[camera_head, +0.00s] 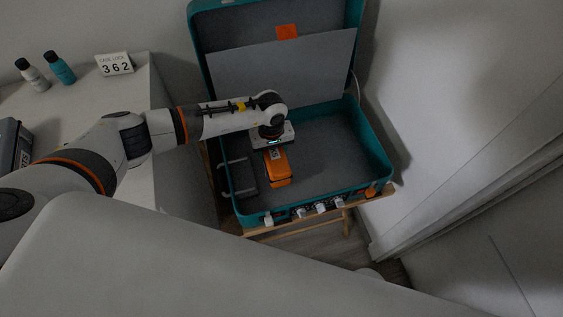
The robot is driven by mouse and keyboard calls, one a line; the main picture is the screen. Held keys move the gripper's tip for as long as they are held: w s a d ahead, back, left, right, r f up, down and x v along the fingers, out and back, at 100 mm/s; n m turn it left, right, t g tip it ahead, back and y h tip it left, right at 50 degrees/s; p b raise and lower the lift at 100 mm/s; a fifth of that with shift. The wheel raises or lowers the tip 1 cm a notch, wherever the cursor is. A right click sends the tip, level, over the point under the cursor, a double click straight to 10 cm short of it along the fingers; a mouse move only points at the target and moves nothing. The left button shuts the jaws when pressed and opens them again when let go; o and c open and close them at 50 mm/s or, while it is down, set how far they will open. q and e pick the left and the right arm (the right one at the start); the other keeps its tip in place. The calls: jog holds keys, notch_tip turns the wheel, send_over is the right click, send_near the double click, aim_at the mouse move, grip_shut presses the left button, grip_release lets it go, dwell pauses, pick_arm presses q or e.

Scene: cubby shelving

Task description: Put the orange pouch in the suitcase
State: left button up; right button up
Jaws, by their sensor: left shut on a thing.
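The teal suitcase (349,185) lies open on a wooden stand, its lid raised against the wall at the back. Its inside is dark grey. My left arm reaches in from the left, and my left gripper (272,148) is over the left half of the suitcase's bottom part. It is shut on the orange pouch (279,172), which shows below and in front of the gripper, within the suitcase's outline. I cannot tell whether the pouch touches the suitcase floor. The gripper's fingers are mostly hidden. My right gripper is not in view.
A dark grey item (240,177) lies at the suitcase's left side. The right half of the suitcase floor is clear. A white counter (135,95) at the left holds a white bottle (33,75), a teal bottle (59,68) and a "362" sign (115,65).

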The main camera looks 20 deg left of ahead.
pick_arm(q)
jog(key=shift+f, duration=0.9)
notch_tip(320, 180, down, 4)
jog(key=shift+f, duration=0.1)
jog(key=shift+b, duration=0.3)
jog(key=o, duration=1.1)
jog(key=shift+f, duration=0.1)
